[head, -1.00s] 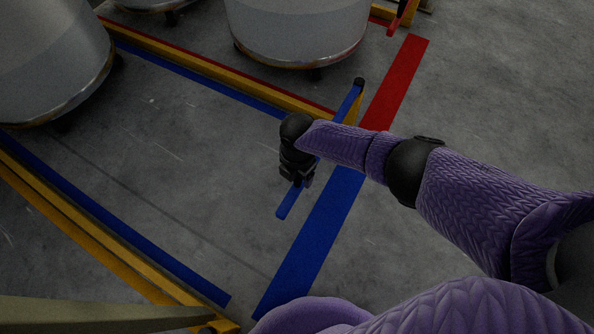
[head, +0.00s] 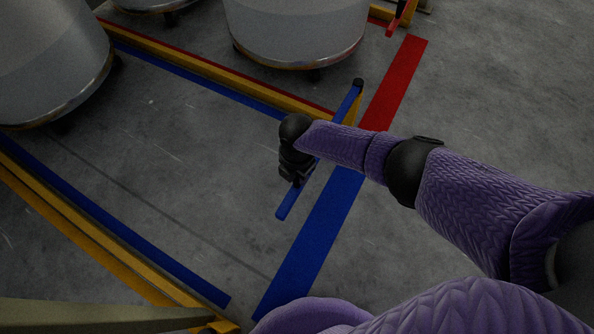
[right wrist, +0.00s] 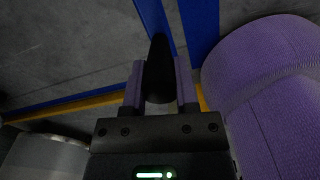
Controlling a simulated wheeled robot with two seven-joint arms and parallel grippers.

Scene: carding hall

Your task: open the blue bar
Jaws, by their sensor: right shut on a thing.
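The blue bar (head: 346,104) runs slantwise above the floor in the head view, from a dark-capped yellow post (head: 357,87) to a free end at the lower left. My right gripper (head: 296,182) is at the bar near that free end. In the right wrist view its fingers (right wrist: 159,88) are shut on a black upright grip, with part of the blue bar (right wrist: 153,18) beyond it. My gripper and forearm hide part of the bar in the head view. My left gripper is not in view.
A wide blue floor strip (head: 317,235) lies beside the bar, with a red strip (head: 397,80) beyond. Yellow rails with blue strips (head: 115,235) border a lane at the left. Large grey cans (head: 295,30) stand behind the far rail. The lane floor is clear.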

